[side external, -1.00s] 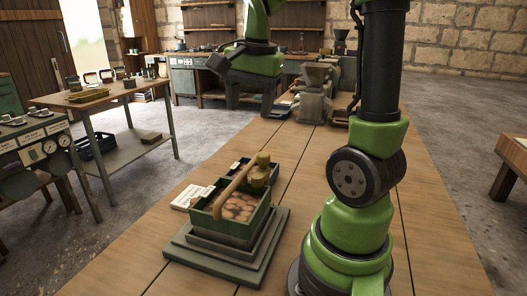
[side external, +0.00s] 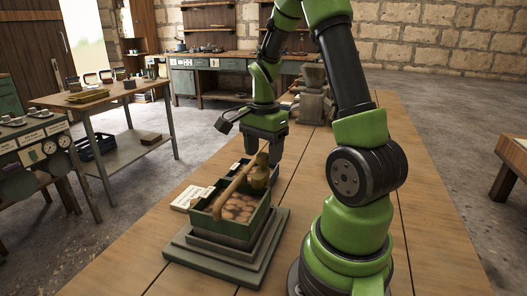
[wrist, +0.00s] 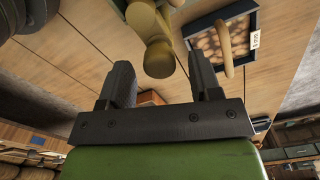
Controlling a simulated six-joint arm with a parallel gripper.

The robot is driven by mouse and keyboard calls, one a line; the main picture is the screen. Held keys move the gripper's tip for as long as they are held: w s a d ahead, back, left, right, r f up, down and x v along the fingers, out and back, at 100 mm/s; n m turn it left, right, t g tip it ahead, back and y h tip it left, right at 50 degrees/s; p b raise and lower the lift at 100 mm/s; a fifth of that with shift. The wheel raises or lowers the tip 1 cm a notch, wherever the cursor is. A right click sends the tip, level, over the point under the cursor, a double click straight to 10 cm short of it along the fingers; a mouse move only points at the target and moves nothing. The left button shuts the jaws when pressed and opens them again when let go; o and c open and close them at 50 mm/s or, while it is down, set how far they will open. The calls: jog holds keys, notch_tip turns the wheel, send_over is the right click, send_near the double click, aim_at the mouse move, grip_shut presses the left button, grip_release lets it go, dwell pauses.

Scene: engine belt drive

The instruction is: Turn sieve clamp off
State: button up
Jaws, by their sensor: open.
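The sieve is a dark green box (side external: 228,226) with round brown things in it, on a stepped grey-green base (side external: 185,246). A wooden lever (side external: 236,186) runs diagonally over it to a brass-coloured knob (side external: 260,174) at its back right corner; which part is the clamp is not clear. My gripper (side external: 263,149) is open and empty, pointing down just above and behind the knob. In the wrist view the knob (wrist: 158,58) appears between the fingertips (wrist: 160,70), apart from both; its depth is hard to judge.
A grey machine (side external: 313,100) stands farther back.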

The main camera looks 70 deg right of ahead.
jog(key=shift+f, duration=0.25)
jog(key=shift+c, duration=0.2)
jog(key=c, duration=0.9)
